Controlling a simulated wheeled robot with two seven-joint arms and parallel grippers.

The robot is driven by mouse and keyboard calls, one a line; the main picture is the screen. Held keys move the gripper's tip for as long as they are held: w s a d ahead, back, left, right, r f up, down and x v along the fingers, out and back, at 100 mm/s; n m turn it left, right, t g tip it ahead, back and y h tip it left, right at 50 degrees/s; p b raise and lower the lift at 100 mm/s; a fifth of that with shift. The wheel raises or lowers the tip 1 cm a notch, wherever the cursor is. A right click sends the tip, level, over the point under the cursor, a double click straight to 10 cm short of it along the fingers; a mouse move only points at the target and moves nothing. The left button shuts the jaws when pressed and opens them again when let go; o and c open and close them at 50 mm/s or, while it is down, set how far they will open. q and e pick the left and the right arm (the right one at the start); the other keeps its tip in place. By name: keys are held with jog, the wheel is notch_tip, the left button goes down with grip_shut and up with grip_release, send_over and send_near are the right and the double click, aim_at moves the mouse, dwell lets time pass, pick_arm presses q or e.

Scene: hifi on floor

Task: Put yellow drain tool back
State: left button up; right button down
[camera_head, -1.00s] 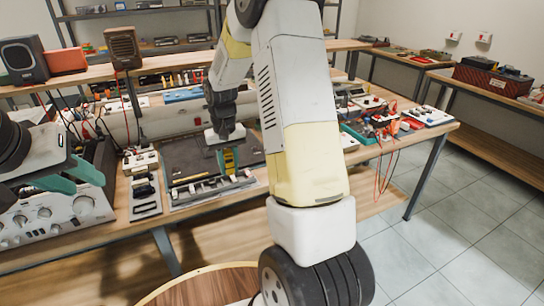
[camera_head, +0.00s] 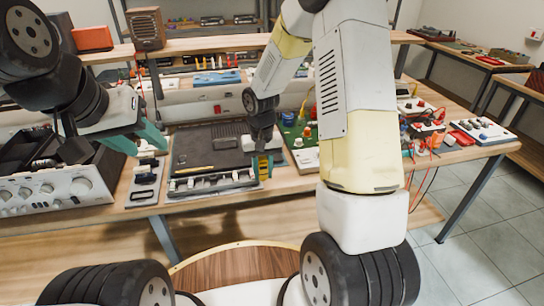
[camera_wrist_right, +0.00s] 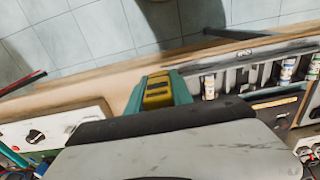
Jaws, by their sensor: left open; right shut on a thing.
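My right gripper (camera_head: 263,167) is shut on the yellow drain tool (camera_wrist_right: 157,90), which sits between its teal fingers in the right wrist view. In the head view only a small yellow part of the tool shows, at the right front end of a black tray (camera_head: 205,140) on the bench. Whether the tool touches the tray's front rack (camera_head: 212,182) is not clear. My left gripper (camera_head: 138,138) is open and empty, above the bench to the left of the tray.
A silver amplifier (camera_head: 55,190) stands at the left, near my left gripper. A green circuit board (camera_head: 293,128) and several devices lie to the right. A thin yellow stick (camera_head: 193,169) lies on the tray.

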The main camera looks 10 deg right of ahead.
send_over(280, 177)
jog(key=shift+s+a+f, duration=0.2)
jog(key=shift+a+f, duration=0.1)
jog(key=shift+f, duration=0.05)
jog(key=shift+w+d+f, duration=0.1)
jog(key=shift+f, duration=0.8)
jog(key=shift+w+d+f, duration=0.1)
jog(key=shift+f, duration=0.75)
jog(key=c, duration=1.1)
grip_release()
jog(key=shift+f, duration=0.15)
